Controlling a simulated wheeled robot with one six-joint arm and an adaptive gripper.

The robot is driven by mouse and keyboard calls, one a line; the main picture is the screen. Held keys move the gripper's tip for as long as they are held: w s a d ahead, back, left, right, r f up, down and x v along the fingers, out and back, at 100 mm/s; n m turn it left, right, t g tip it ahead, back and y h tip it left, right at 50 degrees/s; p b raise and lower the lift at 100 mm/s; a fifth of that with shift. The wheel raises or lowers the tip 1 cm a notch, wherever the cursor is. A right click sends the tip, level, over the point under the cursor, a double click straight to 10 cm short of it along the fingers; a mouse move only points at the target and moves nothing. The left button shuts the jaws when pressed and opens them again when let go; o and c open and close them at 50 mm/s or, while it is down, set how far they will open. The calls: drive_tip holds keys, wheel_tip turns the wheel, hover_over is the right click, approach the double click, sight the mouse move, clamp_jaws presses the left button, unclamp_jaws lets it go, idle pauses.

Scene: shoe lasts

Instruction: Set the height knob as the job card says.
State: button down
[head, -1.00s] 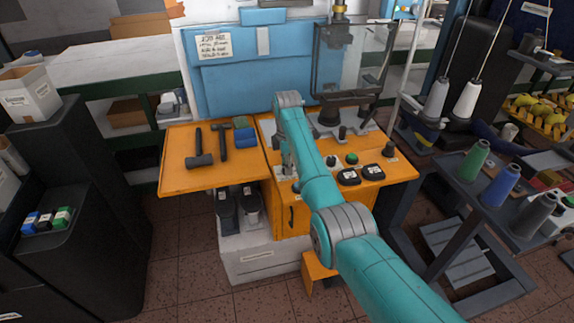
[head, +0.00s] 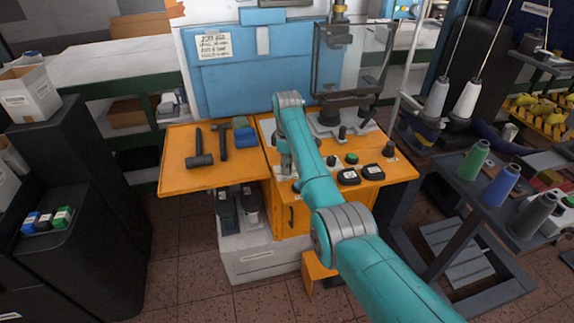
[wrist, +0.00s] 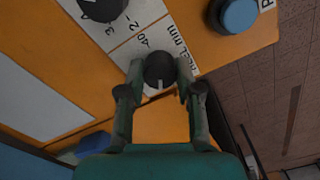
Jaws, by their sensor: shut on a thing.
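In the wrist view, a round black knob (wrist: 160,69) with a white pointer line sits between the two fingertips of my gripper (wrist: 160,78). The fingers are shut on its sides. The pointer line faces the bottom of the picture, toward my palm. A white scale label (wrist: 150,40) beside the knob shows "40" and partly hidden lettering ending in "mm". In the head view, my arm hides most of the knob from sight. The job card (head: 214,45) is fixed to the blue panel at the back; its writing is too small to read surely.
A second black knob (wrist: 103,6) with numbers and a blue button (wrist: 238,14) lie close by.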

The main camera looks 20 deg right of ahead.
drive_tip(key=m, duration=0.6)
drive_tip(key=shift+m, duration=0.3)
drive_tip(key=m, duration=0.5)
drive_tip(key=shift+m, duration=0.3)
drive_tip(key=c, duration=0.8)
unclamp_jaws()
wheel_tip(320, 180, up, 12)
